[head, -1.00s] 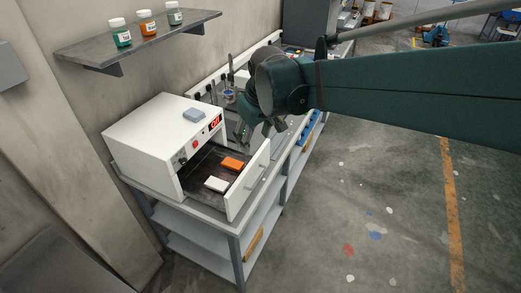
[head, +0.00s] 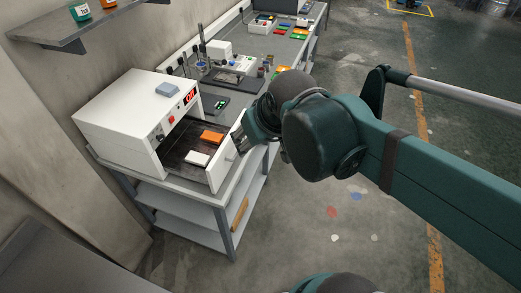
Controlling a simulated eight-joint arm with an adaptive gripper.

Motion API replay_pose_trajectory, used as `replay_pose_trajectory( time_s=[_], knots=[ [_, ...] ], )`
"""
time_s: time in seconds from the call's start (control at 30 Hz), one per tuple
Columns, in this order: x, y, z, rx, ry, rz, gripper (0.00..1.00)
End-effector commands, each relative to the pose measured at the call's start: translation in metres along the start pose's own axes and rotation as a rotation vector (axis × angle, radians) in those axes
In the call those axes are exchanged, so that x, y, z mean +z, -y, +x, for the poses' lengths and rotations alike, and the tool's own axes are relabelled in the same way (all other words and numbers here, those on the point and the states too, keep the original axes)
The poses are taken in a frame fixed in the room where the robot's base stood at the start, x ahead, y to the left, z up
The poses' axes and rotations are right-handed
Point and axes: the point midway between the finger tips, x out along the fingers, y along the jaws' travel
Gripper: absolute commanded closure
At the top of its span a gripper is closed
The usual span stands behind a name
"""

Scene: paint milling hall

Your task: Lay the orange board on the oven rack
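The orange board (head: 211,137) lies flat in the pulled-out drawer of the white oven, on the dark oven rack (head: 180,143). A white board (head: 197,159) lies beside it, nearer the camera. The drawer's white front panel (head: 219,174) stands out from the oven (head: 133,112). My gripper (head: 240,144) is at the outer side of the drawer front, near its far end, and is apart from the orange board. My gripper is small and partly hidden by my wrist, so its opening and any contact with the panel cannot be told.
A grey-blue block (head: 168,90) lies on the oven top. The bench (head: 277,45) runs back with trays, a stand and coloured pieces. A wall shelf (head: 90,26) with jars overhangs at the upper left. The floor (head: 330,190) right of the bench is open.

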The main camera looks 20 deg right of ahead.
Motion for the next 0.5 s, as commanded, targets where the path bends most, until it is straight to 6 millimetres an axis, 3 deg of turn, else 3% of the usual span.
replay_pose_trajectory(
  time_s=[0.2,0.5],
  knots=[
    [0.027,0.0,-0.005,0.004,-0.038,0.047,0.52],
    [0.038,0.0,-0.006,0.005,-0.056,0.071,0.52]
  ],
)
